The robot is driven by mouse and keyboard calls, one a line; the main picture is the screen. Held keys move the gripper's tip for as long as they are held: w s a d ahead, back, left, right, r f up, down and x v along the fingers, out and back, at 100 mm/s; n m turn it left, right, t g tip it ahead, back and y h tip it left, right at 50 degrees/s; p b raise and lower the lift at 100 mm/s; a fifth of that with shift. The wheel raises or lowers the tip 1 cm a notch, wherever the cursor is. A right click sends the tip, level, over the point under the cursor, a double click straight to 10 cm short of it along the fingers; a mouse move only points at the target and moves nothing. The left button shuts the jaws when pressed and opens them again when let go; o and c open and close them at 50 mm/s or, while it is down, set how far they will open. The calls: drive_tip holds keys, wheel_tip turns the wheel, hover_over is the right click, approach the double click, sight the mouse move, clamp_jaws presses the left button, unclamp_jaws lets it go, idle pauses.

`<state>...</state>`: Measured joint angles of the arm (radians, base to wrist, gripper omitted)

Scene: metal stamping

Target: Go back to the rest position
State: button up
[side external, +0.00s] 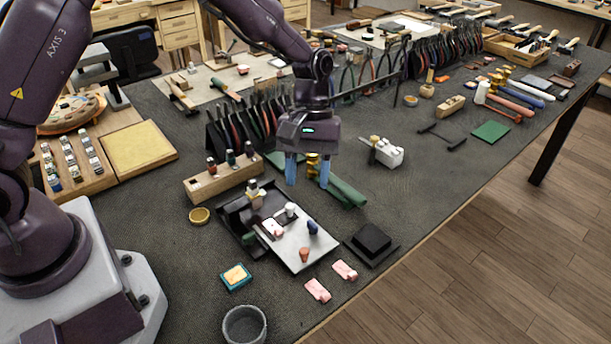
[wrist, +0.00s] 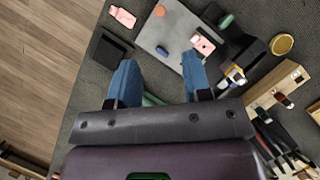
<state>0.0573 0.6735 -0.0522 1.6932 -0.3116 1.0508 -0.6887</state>
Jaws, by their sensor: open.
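My gripper (side external: 297,170) hangs in the air above the work table (side external: 190,290), with blue fingers pointing down. In the wrist view the two blue fingers (wrist: 158,82) stand apart with nothing between them. Below and in front of it in the side view is a black tray with a light metal plate (side external: 293,248). The plate also shows beyond the fingertips in the wrist view (wrist: 172,32). On the plate are a pink block (side external: 272,228), an orange piece (side external: 304,254) and a dark blue piece (side external: 312,227).
A wooden holder with small bottles (side external: 222,180) and a rack of pliers (side external: 250,130) stand left of my gripper. A black block (side external: 371,240), pink blocks (side external: 317,290), an ink pad (side external: 236,277) and a grey bowl (side external: 244,325) lie near the front. Open mat lies right of centre.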

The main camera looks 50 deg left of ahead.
drive_tip(key=s+a+r+m+t+y, duration=0.1)
drive_tip(key=s+a+r+m+t, duration=0.3)
drive_tip(key=s+r, duration=0.5)
drive_tip(key=s+a+r+m+t+y, duration=0.2)
drive_tip(key=s+a+r+m+t, duration=0.2)
drive_tip(key=s+r, duration=0.6)
drive_tip(key=shift+s+a+r+m+t, duration=0.2)
drive_tip(key=shift+a+r+m+t, duration=0.2)
drive_tip(key=shift+a+m, duration=0.1)
idle(0.8)
